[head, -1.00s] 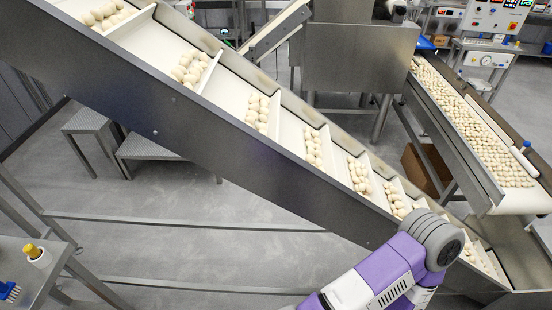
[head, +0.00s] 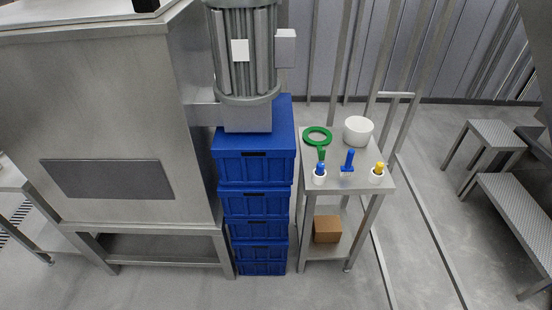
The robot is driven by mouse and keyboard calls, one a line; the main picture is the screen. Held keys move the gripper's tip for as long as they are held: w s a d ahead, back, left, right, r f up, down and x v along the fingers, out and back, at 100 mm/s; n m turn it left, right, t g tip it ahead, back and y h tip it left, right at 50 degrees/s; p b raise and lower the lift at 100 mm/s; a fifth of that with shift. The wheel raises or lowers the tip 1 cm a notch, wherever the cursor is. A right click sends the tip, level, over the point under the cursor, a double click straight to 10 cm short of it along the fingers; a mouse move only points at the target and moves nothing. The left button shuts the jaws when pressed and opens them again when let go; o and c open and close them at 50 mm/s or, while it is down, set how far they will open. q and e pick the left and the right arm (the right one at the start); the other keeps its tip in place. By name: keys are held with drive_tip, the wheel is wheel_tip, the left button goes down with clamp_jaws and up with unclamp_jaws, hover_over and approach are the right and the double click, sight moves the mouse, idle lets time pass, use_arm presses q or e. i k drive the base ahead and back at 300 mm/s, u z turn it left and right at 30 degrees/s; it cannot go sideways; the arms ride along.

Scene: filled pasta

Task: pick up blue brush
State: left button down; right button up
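The blue brush (head: 348,161) stands on the top of a small metal side table (head: 346,186), with its blue handle up and pale bristles down. A white bottle with a blue cap (head: 319,174) is to its left, and a white bottle with a yellow cap (head: 378,173) is to its right. Neither of my grippers shows in the head view.
A cardboard box (head: 327,229) sits on the lower shelf. Stacked blue crates (head: 254,165) stand left of the table. Metal steps (head: 498,135) are at right, with open floor between.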

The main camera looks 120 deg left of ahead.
sight(347, 170)
drive_tip(key=u, duration=3.25)
drive_tip(key=k, duration=0.35)
drive_tip(key=u, duration=0.5)
drive_tip(key=i, duration=0.4)
drive_tip(key=z, duration=0.05)
